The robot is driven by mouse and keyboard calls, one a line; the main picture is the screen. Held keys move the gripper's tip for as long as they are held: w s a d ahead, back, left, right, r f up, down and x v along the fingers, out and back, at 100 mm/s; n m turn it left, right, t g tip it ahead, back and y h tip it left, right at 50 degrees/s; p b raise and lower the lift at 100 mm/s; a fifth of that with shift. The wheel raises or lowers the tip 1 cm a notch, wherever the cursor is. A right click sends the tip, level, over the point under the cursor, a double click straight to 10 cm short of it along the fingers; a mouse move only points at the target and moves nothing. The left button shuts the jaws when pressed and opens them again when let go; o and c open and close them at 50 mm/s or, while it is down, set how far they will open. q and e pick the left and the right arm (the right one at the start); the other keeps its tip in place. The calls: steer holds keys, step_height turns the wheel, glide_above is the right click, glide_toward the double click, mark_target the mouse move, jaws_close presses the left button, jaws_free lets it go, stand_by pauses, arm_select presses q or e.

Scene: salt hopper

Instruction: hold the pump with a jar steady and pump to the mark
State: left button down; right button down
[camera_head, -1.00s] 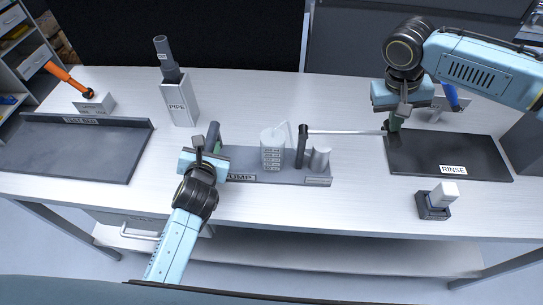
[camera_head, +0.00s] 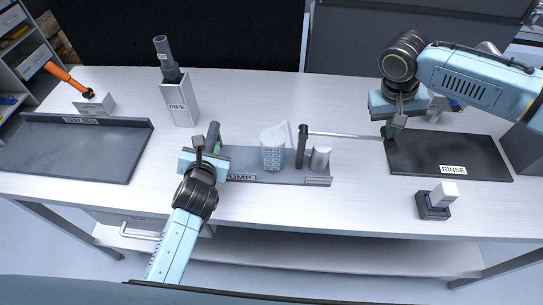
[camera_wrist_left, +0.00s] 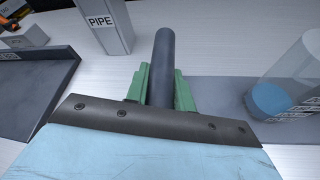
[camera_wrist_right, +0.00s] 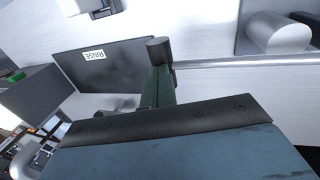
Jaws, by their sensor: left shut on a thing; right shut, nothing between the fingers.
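The pump's grey base (camera_head: 245,163) lies mid-table with its label at the front. A clear, marked jar (camera_head: 273,157) stands on it; the left wrist view shows blue liquid (camera_wrist_left: 270,101) low in the jar (camera_wrist_left: 302,62). My left gripper (camera_head: 207,153) is shut on the dark upright post (camera_wrist_left: 164,58) at the base's left end. The pump lever (camera_head: 345,134) runs right from a dark pivot post (camera_head: 302,148). My right gripper (camera_head: 391,129) is shut and empty at the lever's far end, its fingers against or beside the dark end knob (camera_wrist_right: 159,47); contact is unclear.
A grey metal cylinder (camera_head: 320,158) stands on the base's right end. The dark rinse tray (camera_head: 450,152) lies under and right of my right gripper. A pipe holder (camera_head: 180,103) and test bed tray (camera_head: 75,155) are left. A small block (camera_head: 434,205) stands front right.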

steer(key=v, duration=0.9)
steer(key=shift+d+r, duration=0.2)
steer(key=shift+d, duration=0.05)
stand_by(0.4)
stand_by(0.5)
steer(key=v, duration=0.5)
steer(key=x, duration=0.7)
stand_by(0.4)
